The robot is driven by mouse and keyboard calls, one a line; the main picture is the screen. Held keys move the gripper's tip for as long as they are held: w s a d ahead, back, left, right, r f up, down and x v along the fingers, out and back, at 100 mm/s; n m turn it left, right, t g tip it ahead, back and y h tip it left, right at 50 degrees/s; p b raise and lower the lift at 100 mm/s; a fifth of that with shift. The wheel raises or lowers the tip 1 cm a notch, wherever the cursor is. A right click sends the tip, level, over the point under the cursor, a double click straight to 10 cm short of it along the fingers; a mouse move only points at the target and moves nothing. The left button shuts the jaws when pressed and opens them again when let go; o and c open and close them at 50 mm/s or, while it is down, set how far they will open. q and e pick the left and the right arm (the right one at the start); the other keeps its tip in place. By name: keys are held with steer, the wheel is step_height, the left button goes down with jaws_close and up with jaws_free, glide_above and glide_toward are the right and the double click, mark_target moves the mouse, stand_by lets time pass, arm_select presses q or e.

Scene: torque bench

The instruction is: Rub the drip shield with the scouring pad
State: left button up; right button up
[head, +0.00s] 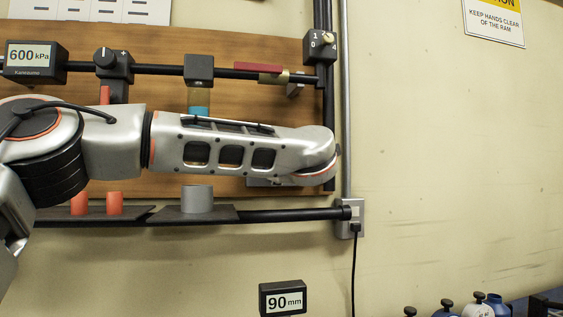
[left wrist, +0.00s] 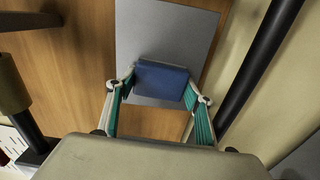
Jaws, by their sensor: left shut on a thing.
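The scouring pad (left wrist: 162,80) is a blue block in the left wrist view. My left gripper (left wrist: 163,90) is shut on it, with one teal-lined finger at each end. The pad is in front of a flat grey plate (left wrist: 172,30), which looks like the drip shield, on the wooden board. The pad covers part of the plate near its lower end. I cannot tell whether the pad touches the plate. In the head view my left arm hides the pad, the gripper and most of the plate. My right gripper is not in view.
A black vertical pipe (left wrist: 260,60) runs close to the right of the plate. In the head view, a red-handled valve (head: 260,68) and a 600 kPa gauge (head: 35,62) sit above my arm. A grey cup (head: 197,198) stands on the shelf below.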

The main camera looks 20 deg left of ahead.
arm_select(q)
steer(key=shift+s+a, duration=0.35)
steer(key=shift+a, duration=0.3)
steer(key=shift+s+a+r, duration=0.1)
steer(key=shift+s+a, duration=0.2)
steer(key=shift+a, duration=0.2)
steer(key=shift+s+a, duration=0.25)
steer(key=shift+a, duration=0.2)
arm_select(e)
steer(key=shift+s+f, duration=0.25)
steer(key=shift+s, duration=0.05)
arm_select(q)
steer(key=w+d+p, duration=0.2)
steer(key=w+d, duration=0.3)
steer(key=d, duration=0.4)
steer(key=shift+w+r, duration=0.2)
steer(key=shift+w, duration=0.05)
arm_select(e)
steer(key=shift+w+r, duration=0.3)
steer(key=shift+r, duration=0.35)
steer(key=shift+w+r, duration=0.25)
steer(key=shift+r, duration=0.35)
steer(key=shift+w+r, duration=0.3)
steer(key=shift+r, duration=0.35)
